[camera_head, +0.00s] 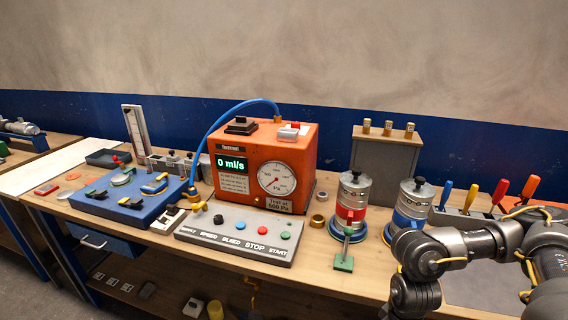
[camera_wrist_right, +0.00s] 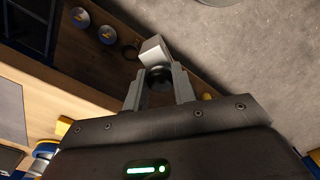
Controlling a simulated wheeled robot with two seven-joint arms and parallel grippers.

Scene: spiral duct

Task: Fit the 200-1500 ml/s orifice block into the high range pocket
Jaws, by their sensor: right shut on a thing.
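My right gripper (camera_wrist_right: 158,82) is shut on a pale grey block (camera_wrist_right: 153,49) with a dark round part between the fingers, in the right wrist view. Its range marking cannot be read, so I cannot tell whether it is the 200-1500 ml/s orifice block. It is held out past the bench edge, over the floor. In the head view my right arm bends down at the lower right, and its fingers are hidden. The orange tester (camera_head: 268,165) stands mid-bench, reading 0 ml/s. I cannot make out which recess is the high range pocket. My left gripper is not in view.
A grey button panel (camera_head: 240,236) lies before the tester. A blue case (camera_head: 130,197) with fittings stands left. Coloured-handled tools (camera_head: 471,198) stand far right.

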